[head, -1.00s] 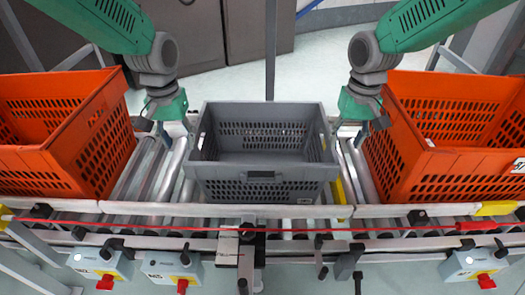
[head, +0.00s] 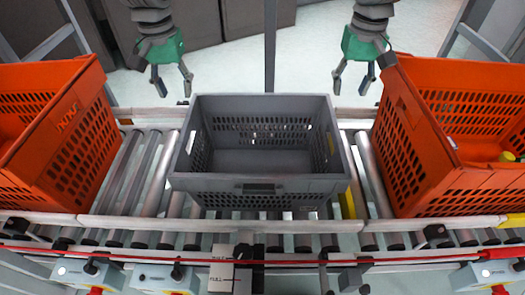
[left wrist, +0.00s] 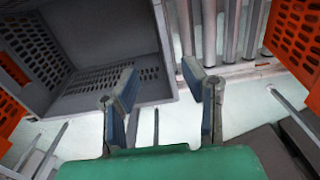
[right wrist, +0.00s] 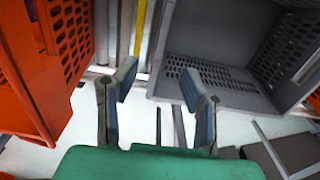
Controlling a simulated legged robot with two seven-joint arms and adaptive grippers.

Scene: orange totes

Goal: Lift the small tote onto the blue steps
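The small grey tote (head: 262,186) stands upright and empty on the roller conveyor, between two larger orange totes. My left gripper (head: 172,86) is open and empty behind the grey tote's far left corner, apart from it. My right gripper (head: 352,86) is open and empty behind its far right corner, also apart. Parted fingers show in the left wrist view (left wrist: 160,84) and the right wrist view (right wrist: 157,82), with the grey tote beyond them. No blue steps show in any view.
An orange tote (head: 72,150) stands left of the grey one, and another (head: 405,150) stands right, with a small yellow thing (head: 507,157) inside. Bare rollers (head: 140,165) lie between the totes. A rail with a red cord (head: 300,262) and control boxes runs along the near side.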

